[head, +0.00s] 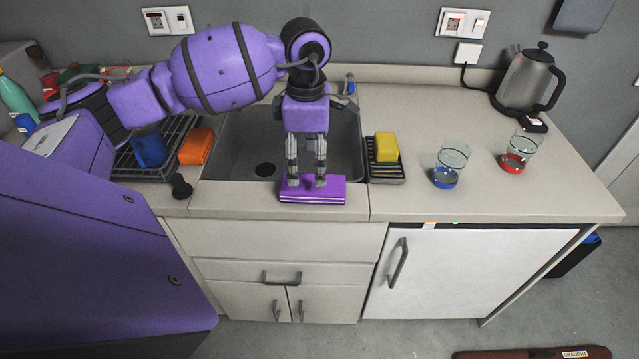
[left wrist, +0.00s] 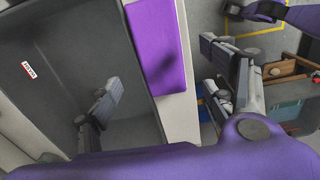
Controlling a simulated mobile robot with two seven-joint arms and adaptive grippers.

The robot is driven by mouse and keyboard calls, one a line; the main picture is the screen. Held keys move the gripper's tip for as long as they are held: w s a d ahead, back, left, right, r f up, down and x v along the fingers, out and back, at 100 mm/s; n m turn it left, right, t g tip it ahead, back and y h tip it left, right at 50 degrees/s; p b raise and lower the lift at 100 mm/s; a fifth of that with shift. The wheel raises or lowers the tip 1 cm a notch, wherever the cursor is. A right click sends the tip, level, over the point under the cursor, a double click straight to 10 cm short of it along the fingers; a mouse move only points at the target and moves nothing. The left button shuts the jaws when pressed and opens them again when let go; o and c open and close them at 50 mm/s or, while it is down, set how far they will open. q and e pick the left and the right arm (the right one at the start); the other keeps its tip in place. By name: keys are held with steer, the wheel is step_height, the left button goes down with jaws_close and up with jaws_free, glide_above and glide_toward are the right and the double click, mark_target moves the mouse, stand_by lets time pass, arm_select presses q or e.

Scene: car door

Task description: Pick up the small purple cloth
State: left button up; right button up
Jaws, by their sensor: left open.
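The small purple cloth (head: 312,190) lies folded on the front edge of the counter, just in front of the sink. My left gripper (head: 306,183) points down at it with its two fingers apart, the tips at or just above the cloth; I cannot tell whether they touch it. In the left wrist view the cloth (left wrist: 158,45) lies along the sink's edge, between the two open fingers of my left gripper (left wrist: 160,95). Nothing is between the fingers except the cloth below. My right gripper is not seen in the head view.
The sink (head: 340,150) is behind the cloth. A yellow sponge (head: 386,147) sits on a small rack to its right. Two glasses (head: 447,165) and a kettle (head: 525,80) stand further right. An orange sponge (head: 196,147) and a blue cup (head: 150,149) are left of the sink.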

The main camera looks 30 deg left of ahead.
mark_target(313, 183)
arm_select(q)
steer(key=shift+s+d+f, duration=0.1)
steer(key=shift+d+f, duration=0.05)
steer(key=shift+f, duration=0.3)
steer(key=shift+s+d+f, duration=0.1)
steer(key=shift+d+f, duration=0.05)
steer(key=shift+f, duration=0.25)
steer(key=f, duration=0.3)
steer(key=f+p, duration=0.1)
steer(key=shift+w+f, duration=0.35)
steer(key=shift+w, duration=0.05)
steer(key=shift+d+f, duration=0.1)
steer(key=shift+f, duration=0.45)
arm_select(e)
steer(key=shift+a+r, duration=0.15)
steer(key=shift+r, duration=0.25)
arm_select(q)
steer(key=c, duration=1.3)
steer(key=shift+o, duration=0.2)
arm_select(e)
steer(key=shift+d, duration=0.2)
arm_select(q)
steer(key=shift+r, duration=0.1)
